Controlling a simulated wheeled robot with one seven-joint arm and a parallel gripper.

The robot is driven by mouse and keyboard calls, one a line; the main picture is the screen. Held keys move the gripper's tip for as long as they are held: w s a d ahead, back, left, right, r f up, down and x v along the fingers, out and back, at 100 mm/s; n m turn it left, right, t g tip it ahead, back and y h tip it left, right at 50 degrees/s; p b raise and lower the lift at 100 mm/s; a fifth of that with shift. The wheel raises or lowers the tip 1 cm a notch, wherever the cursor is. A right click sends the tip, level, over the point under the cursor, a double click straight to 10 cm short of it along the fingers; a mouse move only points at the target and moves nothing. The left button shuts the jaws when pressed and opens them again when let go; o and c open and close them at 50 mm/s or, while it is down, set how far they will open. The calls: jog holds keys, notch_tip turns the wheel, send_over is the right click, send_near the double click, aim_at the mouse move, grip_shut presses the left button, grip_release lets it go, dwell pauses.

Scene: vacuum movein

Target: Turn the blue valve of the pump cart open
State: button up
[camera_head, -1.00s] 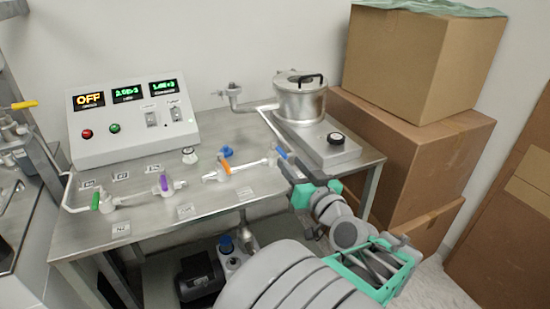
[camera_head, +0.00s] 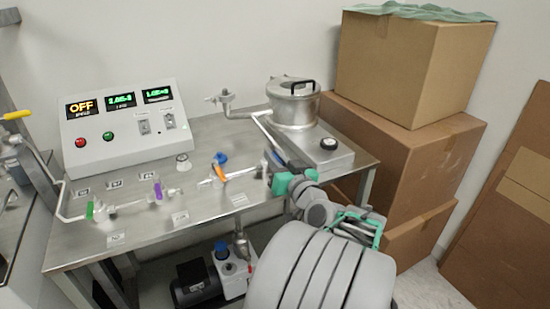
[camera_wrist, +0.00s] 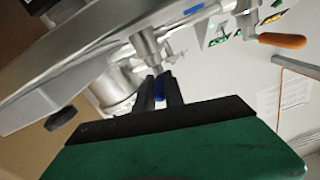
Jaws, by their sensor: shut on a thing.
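The blue valve handle (camera_wrist: 159,89) shows in the wrist view between the two dark fingers of my gripper (camera_wrist: 160,82). My gripper is shut on it. In the head view my gripper (camera_head: 268,160) is at the right end of the valve line on the steel pump cart (camera_head: 208,218). The fingers and wrist largely cover the blue handle there. The orange valve handle (camera_head: 220,173) is just left of my gripper, and it also shows in the wrist view (camera_wrist: 282,40).
A metal pot (camera_head: 293,108) on a base with a black knob (camera_head: 329,143) stands behind my gripper. A control box (camera_head: 120,130) reads OFF at the left. Purple (camera_head: 158,191) and green (camera_head: 90,210) handles lie further left. Cardboard boxes (camera_head: 405,150) are close on the right.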

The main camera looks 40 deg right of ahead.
grip_shut()
dwell(0.8)
